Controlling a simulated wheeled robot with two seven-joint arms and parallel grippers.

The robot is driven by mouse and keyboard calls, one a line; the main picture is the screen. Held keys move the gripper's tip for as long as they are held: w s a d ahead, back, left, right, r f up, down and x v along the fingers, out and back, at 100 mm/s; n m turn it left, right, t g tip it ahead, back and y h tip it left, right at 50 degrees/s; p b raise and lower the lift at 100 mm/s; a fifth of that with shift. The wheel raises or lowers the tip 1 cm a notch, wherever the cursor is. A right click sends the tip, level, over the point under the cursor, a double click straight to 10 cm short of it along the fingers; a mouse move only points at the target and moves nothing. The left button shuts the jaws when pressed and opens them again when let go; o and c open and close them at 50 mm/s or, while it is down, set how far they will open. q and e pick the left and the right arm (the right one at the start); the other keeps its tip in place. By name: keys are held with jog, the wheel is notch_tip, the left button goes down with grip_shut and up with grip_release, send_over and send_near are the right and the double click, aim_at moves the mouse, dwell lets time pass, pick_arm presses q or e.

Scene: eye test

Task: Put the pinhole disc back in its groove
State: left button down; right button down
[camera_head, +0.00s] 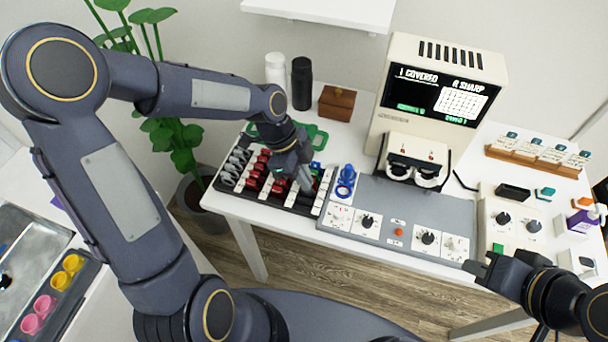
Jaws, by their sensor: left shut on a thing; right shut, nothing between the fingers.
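A black rack (298,209) with rows of grooves stands at the left end of the white table. Dark grey, red and a few blue and green lens discs stand in it. My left gripper (304,183) points down over the right part of the rack. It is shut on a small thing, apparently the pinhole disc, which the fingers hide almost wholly. I cannot tell whether that thing touches a groove. My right gripper (478,269) is shut and empty, out in front of the table's right part.
Right of the rack are a blue stand (345,182), a grey control panel (425,208) and a viewer with a lit screen (440,95). Behind the rack are a green frame (316,139), two bottles and a wooden box (337,103). A card rack (540,157) stands far right.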

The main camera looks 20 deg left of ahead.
pick_arm(q)
jog(key=shift+f+b, duration=0.75)
jog(key=shift+f, duration=0.25)
jog(key=c, duration=1.5)
grip_release()
jog(key=shift+r, duration=0.1)
jog(key=v, duration=0.7)
jog(key=shift+a+r, duration=0.2)
jog(key=shift+r, duration=0.15)
